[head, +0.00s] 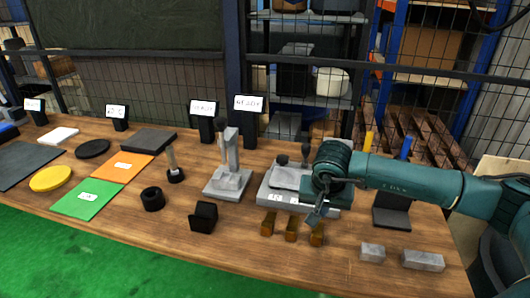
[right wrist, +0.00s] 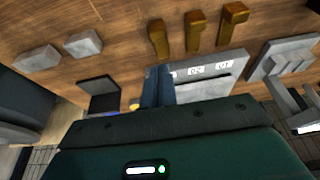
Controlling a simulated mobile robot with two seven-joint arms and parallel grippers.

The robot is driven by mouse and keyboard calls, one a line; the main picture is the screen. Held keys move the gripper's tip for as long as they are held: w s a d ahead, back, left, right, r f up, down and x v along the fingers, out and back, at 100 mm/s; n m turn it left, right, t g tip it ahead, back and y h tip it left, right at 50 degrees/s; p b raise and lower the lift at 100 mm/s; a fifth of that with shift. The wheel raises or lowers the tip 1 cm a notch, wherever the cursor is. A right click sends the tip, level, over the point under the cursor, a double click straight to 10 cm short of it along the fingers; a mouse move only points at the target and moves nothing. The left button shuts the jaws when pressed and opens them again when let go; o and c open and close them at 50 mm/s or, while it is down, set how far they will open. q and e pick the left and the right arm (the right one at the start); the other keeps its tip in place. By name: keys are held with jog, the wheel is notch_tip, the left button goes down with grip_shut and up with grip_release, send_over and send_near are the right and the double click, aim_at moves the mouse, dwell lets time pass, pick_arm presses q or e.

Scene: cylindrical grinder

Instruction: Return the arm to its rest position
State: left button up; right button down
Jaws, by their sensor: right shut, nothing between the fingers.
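My right arm (head: 420,180) comes in from the right in the head view and reaches over the right part of the wooden bench. Its gripper (head: 316,212) points down in front of a grey block-like fixture with number labels (head: 275,196). In the right wrist view the fingers (right wrist: 158,84) are together with nothing between them, beside the same labelled fixture (right wrist: 208,88). The arm hides part of the fixture and the bench behind it. My left gripper is not in view.
Several brass pieces (head: 292,228) stand near the gripper. Two grey blocks (head: 422,260) lie at the front right, by a black stand (head: 391,215). A grey metal stand (head: 228,180) is to the left. Bare wood (head: 240,255) shows along the front edge.

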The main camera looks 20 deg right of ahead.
jog(key=s+a+f+m+g+y, duration=0.25)
jog(key=s+a+y, duration=0.25)
jog(key=a, duration=0.6)
jog(key=s+a+f+m+g+y, duration=0.1)
jog(key=s+a+f+m+y, duration=0.15)
jog(key=s+a+y, duration=0.6)
jog(key=w+a+r+m+t+y, duration=0.2)
jog(key=a+r+m+t+y, duration=0.7)
jog(key=m, duration=1.1)
jog(key=d+f+m+t+h, duration=0.3)
jog(key=d+f+m+h, duration=0.3)
jog(key=m, duration=0.9)
jog(key=d+f+m+t+h, duration=0.4)
jog(key=m+h, duration=0.4)
jog(key=m, duration=0.6)
jog(key=s+d+f+m+g+h, duration=0.3)
jog(key=s+f+m+g, duration=0.2)
jog(key=f, duration=0.5)
jog(key=s+m+p, duration=0.1)
jog(key=s+m, duration=0.1)
jog(key=m, duration=0.1)
jog(key=shift+s+d+m, duration=0.15)
jog(key=shift+d+m, duration=0.15)
jog(key=shift+d, duration=0.05)
